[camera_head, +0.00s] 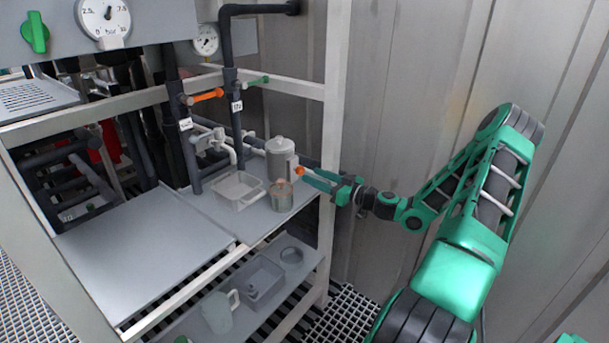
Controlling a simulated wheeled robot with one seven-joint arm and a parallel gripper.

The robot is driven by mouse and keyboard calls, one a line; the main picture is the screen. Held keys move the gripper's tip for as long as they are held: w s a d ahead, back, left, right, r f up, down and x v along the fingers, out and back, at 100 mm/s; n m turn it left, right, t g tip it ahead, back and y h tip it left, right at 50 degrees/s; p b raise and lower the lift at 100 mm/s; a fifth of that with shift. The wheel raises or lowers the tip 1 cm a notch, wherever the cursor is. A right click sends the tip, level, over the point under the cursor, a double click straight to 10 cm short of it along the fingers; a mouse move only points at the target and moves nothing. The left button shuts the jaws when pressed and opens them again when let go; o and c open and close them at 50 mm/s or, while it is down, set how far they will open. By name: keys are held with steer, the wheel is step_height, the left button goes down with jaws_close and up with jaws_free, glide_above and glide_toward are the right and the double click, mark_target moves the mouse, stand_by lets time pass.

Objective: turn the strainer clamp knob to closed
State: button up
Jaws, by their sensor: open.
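The strainer appears to be the grey lidded canister (281,157) standing on the right end of the upper shelf. A small orange knob (299,170), which looks like its clamp knob, sticks out on the canister's right side. My gripper (310,178) reaches in from the right with its green fingers open. The fingertips are close to the orange knob, just right of and slightly below it. I cannot tell whether they touch it. Nothing shows held between the fingers.
The grey shelf (140,250) is mostly bare.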

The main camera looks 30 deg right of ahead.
mark_target(303, 171)
steer(key=shift+x, duration=2.25)
steer(key=c, duration=1.1)
